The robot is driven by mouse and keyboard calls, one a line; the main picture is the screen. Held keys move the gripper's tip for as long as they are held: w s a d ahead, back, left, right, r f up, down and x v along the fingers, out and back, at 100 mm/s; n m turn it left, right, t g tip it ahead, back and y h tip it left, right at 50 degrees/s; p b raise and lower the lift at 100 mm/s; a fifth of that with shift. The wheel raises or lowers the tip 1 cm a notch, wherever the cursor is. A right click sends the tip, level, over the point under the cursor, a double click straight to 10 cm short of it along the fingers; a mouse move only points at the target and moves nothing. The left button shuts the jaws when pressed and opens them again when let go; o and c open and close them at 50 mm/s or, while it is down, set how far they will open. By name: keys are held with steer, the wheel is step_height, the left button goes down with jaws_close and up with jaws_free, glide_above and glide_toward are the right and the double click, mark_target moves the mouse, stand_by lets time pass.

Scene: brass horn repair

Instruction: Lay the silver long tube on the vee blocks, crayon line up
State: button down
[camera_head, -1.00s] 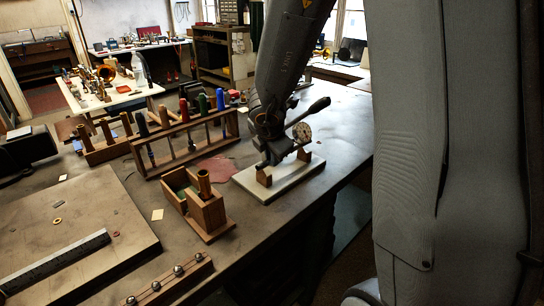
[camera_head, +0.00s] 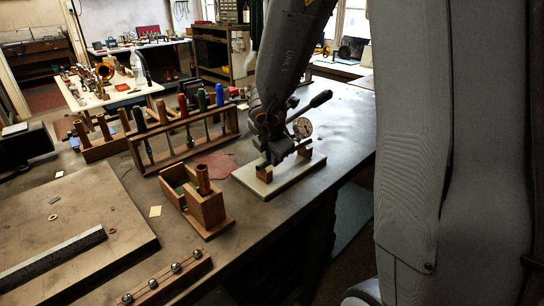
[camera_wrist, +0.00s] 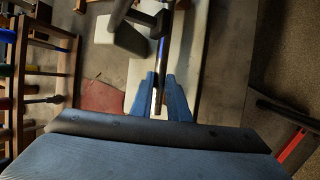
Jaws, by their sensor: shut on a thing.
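My gripper (camera_wrist: 159,84) is shut on the silver long tube (camera_wrist: 157,99), which runs lengthwise between the blue fingertips in the wrist view. A thin blue streak shows on the tube's upper side; I cannot tell if it is the crayon line. In the head view my gripper (camera_head: 268,160) is low over a pale base plate (camera_head: 282,181) that bears two small wooden vee blocks, a near one (camera_head: 264,173) and a far one (camera_head: 305,152). My arm hides most of the tube there, and I cannot tell whether it touches the blocks.
A round dial gauge (camera_head: 302,127) stands beside the far block. A wooden tool rack (camera_head: 185,140) with coloured handles and a wooden box (camera_head: 205,207) stand to the left. A board with a steel rule (camera_head: 55,260) lies at the front left. The bench edge is close on the right.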

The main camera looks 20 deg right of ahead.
steer(key=shift+f+b, duration=0.85)
steer(key=shift+b, duration=0.05)
stand_by(1.0)
steer(key=c, duration=1.6)
jaws_free()
steer(key=p+v, duration=0.3)
steer(key=v, duration=0.5)
